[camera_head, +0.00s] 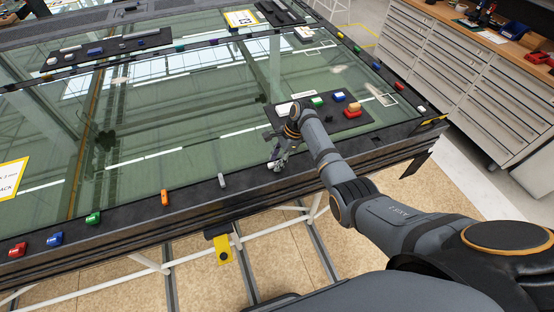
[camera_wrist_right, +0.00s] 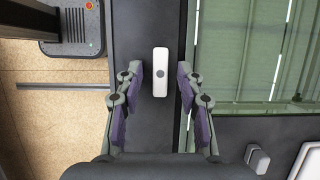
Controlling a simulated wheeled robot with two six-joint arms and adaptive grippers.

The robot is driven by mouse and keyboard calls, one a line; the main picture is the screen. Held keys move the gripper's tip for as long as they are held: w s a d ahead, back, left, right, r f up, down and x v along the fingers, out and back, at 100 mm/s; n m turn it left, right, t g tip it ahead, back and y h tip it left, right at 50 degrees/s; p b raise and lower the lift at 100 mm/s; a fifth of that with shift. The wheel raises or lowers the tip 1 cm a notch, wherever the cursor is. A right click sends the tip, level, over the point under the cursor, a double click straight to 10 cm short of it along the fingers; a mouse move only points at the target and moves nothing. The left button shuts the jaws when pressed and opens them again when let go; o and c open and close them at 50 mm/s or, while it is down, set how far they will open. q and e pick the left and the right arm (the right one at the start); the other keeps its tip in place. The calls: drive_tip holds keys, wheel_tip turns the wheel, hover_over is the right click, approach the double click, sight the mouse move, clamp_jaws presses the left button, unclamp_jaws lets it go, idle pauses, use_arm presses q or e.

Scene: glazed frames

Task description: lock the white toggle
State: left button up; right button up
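The white toggle (camera_wrist_right: 160,72) is a rounded white bar with a grey round spot at its middle. It lies on the dark frame edge, its long side running along that edge. In the wrist view my right gripper (camera_wrist_right: 160,80) is open, with one purple-padded finger on each side of the toggle and gaps between. In the head view my right gripper (camera_head: 278,160) is over the near frame edge, and a small pale piece shows by its fingertips. Whether the fingers touch the frame cannot be told. My left gripper is not in view.
Along the near edge sit a grey toggle (camera_head: 222,180), an orange one (camera_head: 164,197), a green one (camera_head: 93,218), a blue one (camera_head: 55,239) and a red one (camera_head: 17,250). A dark tray (camera_head: 352,122) with coloured blocks lies on the glass beyond my right wrist.

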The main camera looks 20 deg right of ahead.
clamp_jaws()
drive_tip(key=n+g+b, duration=0.1)
drive_tip(key=n, duration=0.2)
drive_tip(key=shift+w+f+b, duration=0.1)
drive_tip(key=shift+w+b, duration=0.1)
drive_tip(key=shift+b, duration=0.2)
drive_tip(key=n+g+b, duration=0.1)
drive_tip(key=n+b, duration=0.1)
drive_tip(key=n, duration=0.1)
drive_tip(key=shift+w+a+f+h, duration=0.1)
drive_tip(key=shift+h, duration=0.2)
drive_tip(key=n+g+h+b, duration=0.1)
drive_tip(key=n+b, duration=0.2)
drive_tip(key=n+h+b, duration=0.1)
drive_tip(key=n+b, duration=0.2)
drive_tip(key=n, duration=0.1)
drive_tip(key=shift+w+a+g+b, duration=0.15)
drive_tip(key=shift+g+b, duration=0.25)
drive_tip(key=n+h+b, duration=0.1)
drive_tip(key=n, duration=0.1)
drive_tip(key=shift+a+n+b, duration=0.1)
drive_tip(key=shift+n+b, duration=0.2)
drive_tip(key=shift+r+n+h+b, duration=0.2)
drive_tip(key=shift+n+h+b, duration=0.3)
drive_tip(key=shift+n, duration=0.8)
